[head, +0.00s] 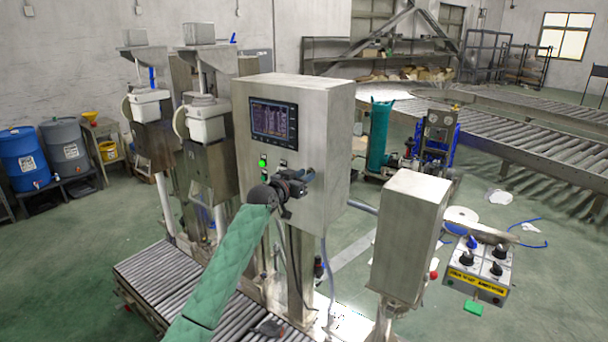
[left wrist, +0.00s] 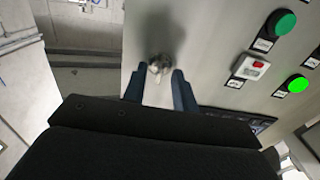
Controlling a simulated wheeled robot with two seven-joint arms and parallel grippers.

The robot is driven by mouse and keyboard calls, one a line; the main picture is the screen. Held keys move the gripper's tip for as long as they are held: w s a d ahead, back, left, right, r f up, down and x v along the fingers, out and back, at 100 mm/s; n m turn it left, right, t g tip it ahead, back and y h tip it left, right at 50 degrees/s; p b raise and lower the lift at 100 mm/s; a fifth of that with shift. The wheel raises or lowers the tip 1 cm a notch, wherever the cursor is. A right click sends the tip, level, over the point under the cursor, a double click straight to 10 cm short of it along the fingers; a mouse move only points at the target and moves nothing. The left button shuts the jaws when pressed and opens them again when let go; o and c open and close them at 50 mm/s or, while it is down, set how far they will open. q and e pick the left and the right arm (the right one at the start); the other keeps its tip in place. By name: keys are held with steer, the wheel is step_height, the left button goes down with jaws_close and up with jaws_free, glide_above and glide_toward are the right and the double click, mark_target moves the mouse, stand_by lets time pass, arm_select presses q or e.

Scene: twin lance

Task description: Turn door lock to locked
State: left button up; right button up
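The door lock (left wrist: 158,66) is a small round metal knob with a key-like tab on the pale metal face of the cabinet (head: 330,120). In the left wrist view, the two dark blue fingers of my left gripper (left wrist: 158,74) are apart, one on each side of the lock. The gap to the lock shows on both sides; I cannot tell how deep the fingers reach. In the head view, my left gripper (head: 305,178) is at the cabinet's front, below the screen, and hides the lock. My right gripper is not in view.
A screen (head: 274,122) and a lit green button (left wrist: 298,84) are on the cabinet. A darker green button (left wrist: 285,22) and a red switch (left wrist: 257,65) are close by. A smaller metal box (head: 408,235) and a knob panel (head: 478,268) stand at right. A roller conveyor (head: 160,275) is below.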

arm_select(q)
steer(key=shift+c, duration=0.5)
jaws_close()
